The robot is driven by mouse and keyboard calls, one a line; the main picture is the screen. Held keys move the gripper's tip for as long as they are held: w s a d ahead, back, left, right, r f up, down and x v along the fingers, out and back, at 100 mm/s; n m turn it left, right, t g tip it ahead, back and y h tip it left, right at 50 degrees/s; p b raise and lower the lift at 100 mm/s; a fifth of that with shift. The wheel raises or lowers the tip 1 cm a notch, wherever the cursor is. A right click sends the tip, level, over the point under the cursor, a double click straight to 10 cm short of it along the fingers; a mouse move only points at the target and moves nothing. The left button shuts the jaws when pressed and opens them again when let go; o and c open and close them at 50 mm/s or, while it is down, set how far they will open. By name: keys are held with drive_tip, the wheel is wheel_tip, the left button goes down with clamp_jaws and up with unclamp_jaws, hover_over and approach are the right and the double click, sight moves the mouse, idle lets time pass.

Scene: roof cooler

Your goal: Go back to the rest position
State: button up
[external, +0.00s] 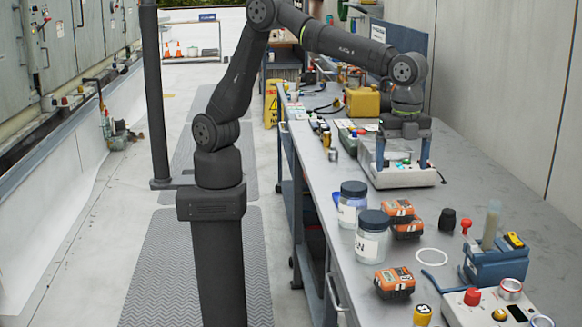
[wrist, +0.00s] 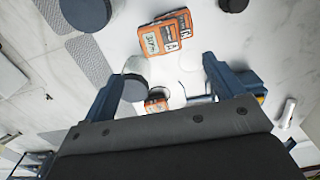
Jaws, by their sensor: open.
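My gripper (external: 403,163) is above a clear-lidded white box (external: 402,176) on the bench, with its two blue fingers spread apart. The fingers hang in front of or beside the clear part of the box; I cannot tell whether they touch it. In the wrist view my gripper (wrist: 160,88) shows its two blue fingers wide apart with nothing clamped between them. Orange devices (wrist: 166,35) and a dark-lidded jar (wrist: 134,86) show beyond the fingers there.
Two labelled jars (external: 372,237) and several orange devices (external: 394,282) stand on the grey bench (external: 330,240) in front of the box. A blue holder (external: 495,262) is at the right. A yellow container (external: 362,102) stands behind.

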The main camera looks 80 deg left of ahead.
sight(398, 204)
wheel_tip(398, 204, down, 12)
drive_tip(key=shift+f, duration=0.25)
wheel_tip(398, 204, up, 3)
drive_tip(key=shift+f, duration=0.2)
drive_tip(key=shift+r, duration=0.85)
